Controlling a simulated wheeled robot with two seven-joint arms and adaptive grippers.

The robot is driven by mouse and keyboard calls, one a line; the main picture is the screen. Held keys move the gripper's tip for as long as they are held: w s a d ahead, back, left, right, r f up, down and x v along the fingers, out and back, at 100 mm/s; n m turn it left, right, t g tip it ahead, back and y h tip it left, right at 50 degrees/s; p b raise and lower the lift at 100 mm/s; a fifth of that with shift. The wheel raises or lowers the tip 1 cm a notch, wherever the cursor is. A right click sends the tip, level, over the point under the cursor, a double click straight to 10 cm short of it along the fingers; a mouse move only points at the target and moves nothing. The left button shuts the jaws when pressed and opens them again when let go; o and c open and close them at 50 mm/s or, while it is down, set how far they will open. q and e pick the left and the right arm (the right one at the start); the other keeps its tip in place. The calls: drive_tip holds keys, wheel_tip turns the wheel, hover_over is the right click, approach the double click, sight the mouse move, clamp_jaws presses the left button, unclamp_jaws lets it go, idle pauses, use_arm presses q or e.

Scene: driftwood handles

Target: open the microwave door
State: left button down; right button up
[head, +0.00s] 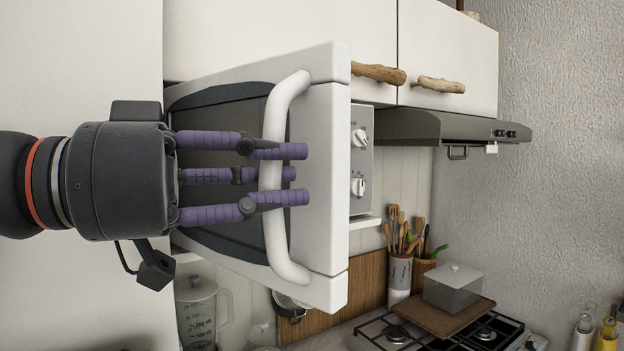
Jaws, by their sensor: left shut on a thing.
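The white microwave door (325,215) has a dark window and a thick, curved white handle (272,225). The door stands partly open: its right edge is well in front of the microwave's control panel (361,140), which has two knobs. My left gripper (280,176), with purple segmented fingers, comes in from the left and is shut on the handle near its middle. The fingers cover part of the handle and window. The microwave's inside is hidden behind the door. My right gripper is not in view.
White cabinets with driftwood handles (441,85) hang above. A dark range hood (450,127) is at the right, over a gas stove (398,334). A blender jug (197,315) is under the door.

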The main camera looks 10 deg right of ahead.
use_arm(q)
drive_tip(key=shift+s+a+f+b, duration=0.15)
drive_tip(key=shift+s+a, duration=0.2)
drive_tip(key=shift+a, duration=0.5)
drive_tip(key=shift+s+a+r+b, duration=0.15)
drive_tip(key=shift+s+a, duration=0.2)
drive_tip(key=shift+a, duration=0.5)
drive_tip(key=shift+s+a+f+b, duration=0.15)
drive_tip(key=shift+s+a, duration=0.2)
drive_tip(key=shift+a, duration=0.6)
drive_tip(key=c, duration=1.2)
unclamp_jaws()
drive_tip(key=shift+c, duration=0.2)
drive_tip(key=shift+a, duration=0.1)
drive_tip(key=s+a, duration=0.2)
drive_tip(key=a, duration=0.9)
drive_tip(key=shift+a, duration=0.35)
